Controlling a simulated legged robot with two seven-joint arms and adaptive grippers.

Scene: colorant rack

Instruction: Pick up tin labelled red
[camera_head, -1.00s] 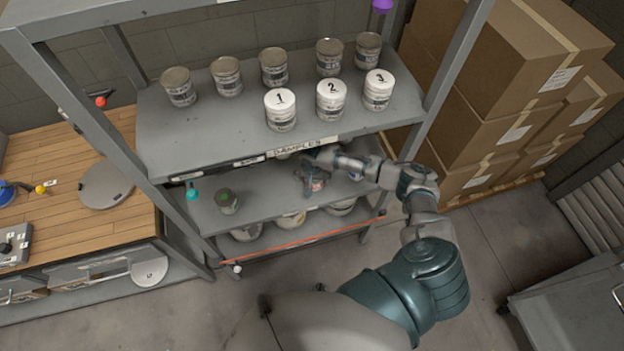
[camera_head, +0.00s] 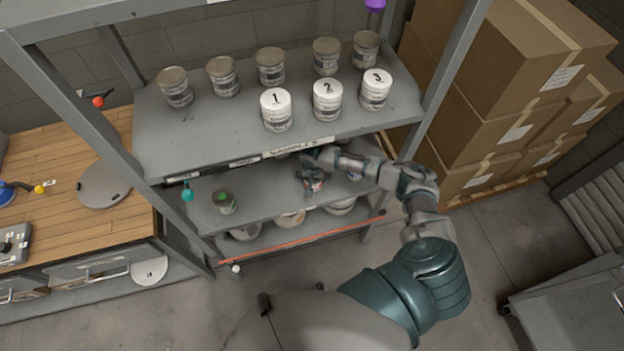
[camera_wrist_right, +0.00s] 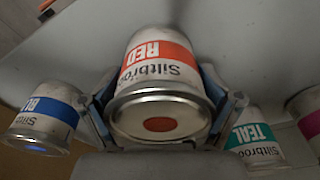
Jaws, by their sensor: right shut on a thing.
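The tin labelled red (camera_wrist_right: 160,75) shows in the right wrist view, upside down in the picture, with a red band and a red spot on its lid. My right gripper (camera_wrist_right: 162,105) has its fingers on both sides of this tin and is shut on it. In the head view my right gripper (camera_head: 313,177) is at the middle shelf, under the top shelf's front edge, and mostly covers the tin (camera_head: 313,186). I cannot tell whether the tin is clear of the shelf. My left gripper is not in view.
In the wrist view a blue-labelled tin (camera_wrist_right: 45,115) and a teal-labelled tin (camera_wrist_right: 252,135) stand close on either side. The top shelf (camera_head: 200,135) above holds several tins and white tubs.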

